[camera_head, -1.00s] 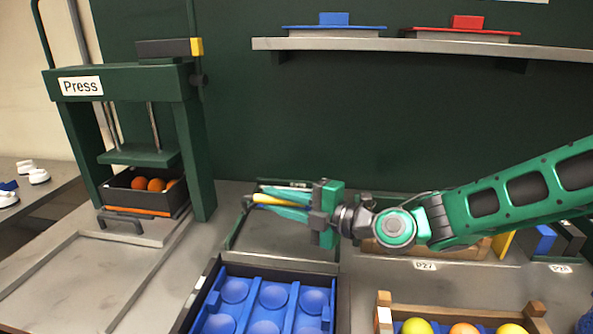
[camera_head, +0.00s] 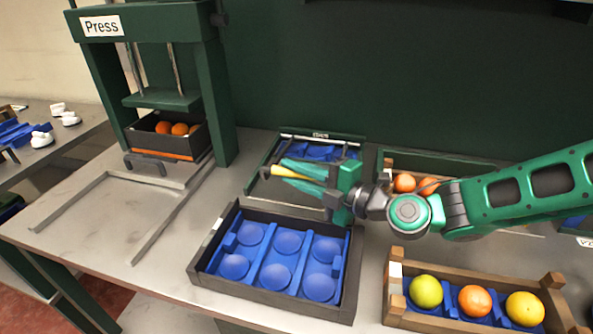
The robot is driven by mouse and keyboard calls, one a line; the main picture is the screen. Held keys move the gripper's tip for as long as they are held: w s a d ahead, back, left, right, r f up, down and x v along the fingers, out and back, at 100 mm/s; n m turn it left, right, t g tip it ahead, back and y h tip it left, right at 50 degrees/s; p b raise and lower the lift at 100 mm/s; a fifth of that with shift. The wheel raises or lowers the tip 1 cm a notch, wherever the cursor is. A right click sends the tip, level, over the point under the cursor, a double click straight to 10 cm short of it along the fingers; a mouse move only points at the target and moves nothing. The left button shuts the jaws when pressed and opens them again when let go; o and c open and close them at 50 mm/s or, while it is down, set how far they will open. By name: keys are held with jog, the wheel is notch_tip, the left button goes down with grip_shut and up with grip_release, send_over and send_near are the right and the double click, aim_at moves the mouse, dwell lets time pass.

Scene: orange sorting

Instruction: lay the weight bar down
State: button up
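My gripper (camera_head: 278,168) reaches left over the bench, above a small tray. A slim yellow piece (camera_head: 292,172) shows between its teal fingers. I cannot tell if this is a held bar or part of the gripper, nor whether the fingers are closed on it. The green press (camera_head: 158,25), labelled "Press", stands at the left, with its plate raised above a dark box of oranges (camera_head: 166,146). A dark bar with a yellow end lay across the press top in the earlier view. The press top is now cut off by the frame, so that bar is hidden.
A dark-rimmed tray (camera_head: 205,278) with empty blue cups stands below my gripper. A wooden crate (camera_head: 420,322) with three fruits is at the lower right; another crate (camera_head: 440,160) is behind my arm. The bench (camera_head: 110,205) before the press has raised rails and free room.

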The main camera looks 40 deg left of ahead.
jog(key=o, duration=0.4)
jog(key=shift+s+a, duration=0.1)
jog(key=shift+c, duration=0.2)
jog(key=shift+r, duration=0.15)
jog(key=shift+r, duration=0.35)
jog(key=r, duration=0.3)
jog(key=shift+s+r, duration=0.3)
jog(key=shift+r, duration=0.05)
jog(key=s+a+r, duration=0.2)
jog(key=s+r, duration=0.4)
jog(key=s, duration=0.4)
jog(key=shift+s+r, duration=0.15)
jog(key=shift+s, duration=0.2)
jog(key=shift+s, duration=0.1)
